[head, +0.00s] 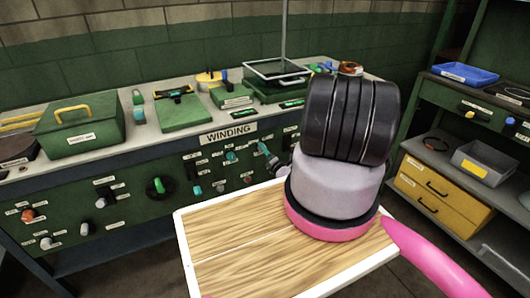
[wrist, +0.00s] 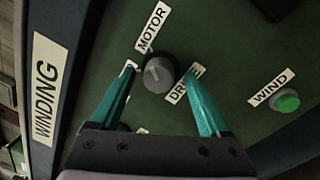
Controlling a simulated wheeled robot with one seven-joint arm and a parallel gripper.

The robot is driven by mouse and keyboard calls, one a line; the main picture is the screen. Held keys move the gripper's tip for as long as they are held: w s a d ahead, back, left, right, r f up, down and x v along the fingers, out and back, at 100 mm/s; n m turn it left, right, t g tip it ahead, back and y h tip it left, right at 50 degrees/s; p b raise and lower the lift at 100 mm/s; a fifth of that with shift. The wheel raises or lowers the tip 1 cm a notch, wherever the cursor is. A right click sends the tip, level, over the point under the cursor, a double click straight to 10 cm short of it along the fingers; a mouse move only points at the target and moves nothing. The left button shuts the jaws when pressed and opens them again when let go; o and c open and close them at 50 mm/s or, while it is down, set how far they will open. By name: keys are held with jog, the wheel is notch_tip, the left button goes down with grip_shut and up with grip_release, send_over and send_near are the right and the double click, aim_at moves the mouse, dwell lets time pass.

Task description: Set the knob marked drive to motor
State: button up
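In the wrist view a round grey knob (wrist: 158,75) sits on the green panel, with a DRIVE label (wrist: 185,83) beside it on the right. A MOTOR label (wrist: 152,28) lies above the knob. Another label at its left is mostly hidden by a finger. A pale mark shows on the knob's face, but I cannot tell which position it indicates. My gripper (wrist: 160,72) is open, its two teal fingers on either side of the knob with gaps visible. In the head view my arm hides much of this part of the panel.
A green button (wrist: 288,101) with a WIND label (wrist: 271,88) is to the right. The WINDING sign (head: 228,133) is on the bench front (head: 75,178), with several other knobs. A wooden board (head: 235,235) with a white rim is in front of the bench.

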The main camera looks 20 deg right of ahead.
jog(key=s, duration=1)
jog(key=shift+s+d+f, duration=0.35)
jog(key=shift+s+f, duration=0.05)
jog(key=shift+f, duration=0.05)
